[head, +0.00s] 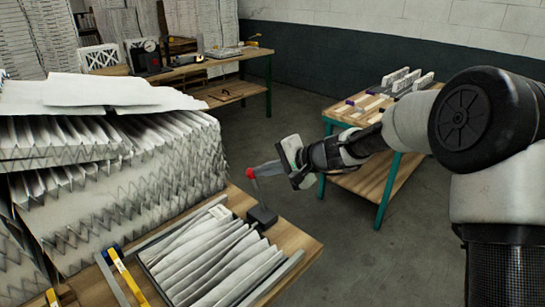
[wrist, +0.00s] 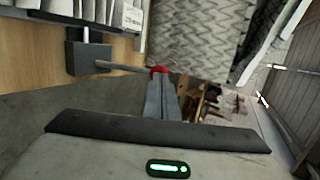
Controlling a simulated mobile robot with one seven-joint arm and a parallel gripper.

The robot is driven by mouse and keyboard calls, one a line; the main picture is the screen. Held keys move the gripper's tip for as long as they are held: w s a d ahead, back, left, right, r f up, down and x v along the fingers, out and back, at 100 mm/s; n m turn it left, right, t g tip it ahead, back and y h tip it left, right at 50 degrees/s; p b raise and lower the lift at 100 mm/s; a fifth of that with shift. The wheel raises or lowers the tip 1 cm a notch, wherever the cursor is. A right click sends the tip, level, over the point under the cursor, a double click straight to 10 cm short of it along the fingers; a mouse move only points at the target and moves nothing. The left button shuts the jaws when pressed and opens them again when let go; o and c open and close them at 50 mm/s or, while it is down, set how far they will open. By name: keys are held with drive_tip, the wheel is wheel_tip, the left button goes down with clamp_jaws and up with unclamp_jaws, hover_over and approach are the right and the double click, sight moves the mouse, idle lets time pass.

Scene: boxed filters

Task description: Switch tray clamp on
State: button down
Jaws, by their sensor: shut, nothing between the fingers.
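The tray clamp is a small dark box (head: 262,216) with a thin lever topped by a red knob (head: 250,173). It sits on the wooden table beside a tray (head: 284,276) of pleated white filter. In the head view the lever stands nearly upright, leaning slightly left. My gripper (head: 258,171) is shut and empty, its fingertips right at the knob; I cannot tell if they touch it. In the wrist view the dark box (wrist: 88,54), the lever and the red knob (wrist: 158,70) show, with my fingers (wrist: 160,82) partly covering the knob.
A tall stack of pleated filters (head: 120,170) stands left of the clamp. Yellow-handled bars (head: 125,277) lie left of the tray. Another workbench (head: 190,70) is at the back, and a teal-legged table (head: 375,180) stands behind my arm. Open floor lies between.

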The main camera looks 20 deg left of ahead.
drive_tip(key=shift+w+a+f+h+p, duration=0.15)
drive_tip(key=shift+w+a+h+p, duration=0.15)
drive_tip(key=shift+a+p, duration=0.45)
drive_tip(key=shift+w+a+f+h+p, duration=0.1)
drive_tip(key=shift+w+a+h+p, duration=0.15)
drive_tip(key=shift+a+p, duration=0.45)
drive_tip(key=shift+r, duration=0.15)
drive_tip(key=r+v, duration=0.1)
drive_tip(key=v, duration=1.3)
drive_tip(key=shift+w+a, duration=0.3)
drive_tip(key=shift+a, duration=0.05)
